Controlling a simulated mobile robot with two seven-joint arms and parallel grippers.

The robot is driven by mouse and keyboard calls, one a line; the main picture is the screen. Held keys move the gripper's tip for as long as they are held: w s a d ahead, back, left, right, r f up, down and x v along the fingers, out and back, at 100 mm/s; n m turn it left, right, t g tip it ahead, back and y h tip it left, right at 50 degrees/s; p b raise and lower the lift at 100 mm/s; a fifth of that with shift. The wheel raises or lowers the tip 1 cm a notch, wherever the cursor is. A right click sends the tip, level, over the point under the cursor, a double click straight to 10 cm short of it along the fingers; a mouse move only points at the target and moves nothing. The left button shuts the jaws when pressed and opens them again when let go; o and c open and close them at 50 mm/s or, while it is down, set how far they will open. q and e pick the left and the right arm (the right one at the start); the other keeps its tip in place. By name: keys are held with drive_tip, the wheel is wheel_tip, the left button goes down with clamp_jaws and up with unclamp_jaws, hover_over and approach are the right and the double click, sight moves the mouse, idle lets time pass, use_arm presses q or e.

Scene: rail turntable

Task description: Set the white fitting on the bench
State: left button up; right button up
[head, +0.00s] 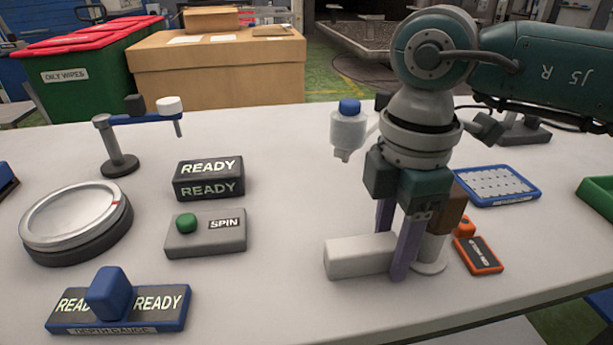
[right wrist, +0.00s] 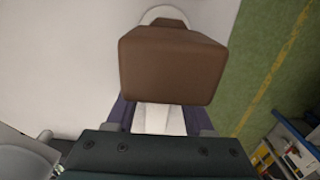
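The white fitting (head: 358,255) is a pale oblong block low over the bench (head: 300,130), pointing left from my right gripper. It looks to rest on the bench top. My right gripper (head: 396,245) points down with its purple fingers on either side of the block's right end. In the right wrist view the white block (right wrist: 160,119) fills the gap between the fingers (right wrist: 160,122), so they appear shut on it. A brown block (right wrist: 172,65) hides part of that view. My left gripper is not in view.
Just right of the gripper, the brown block (head: 452,207) stands by a white post with a round base (head: 430,267). An orange device (head: 480,255) and blue tray (head: 497,185) lie right. A SPIN box (head: 206,240) and turntable (head: 75,222) stand left. Bench between is clear.

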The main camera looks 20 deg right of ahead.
sight(393, 239)
drive_tip(key=shift+o, duration=0.9)
wheel_tip(393, 239, up, 12)
drive_tip(key=p, duration=0.1)
drive_tip(key=shift+r, duration=0.15)
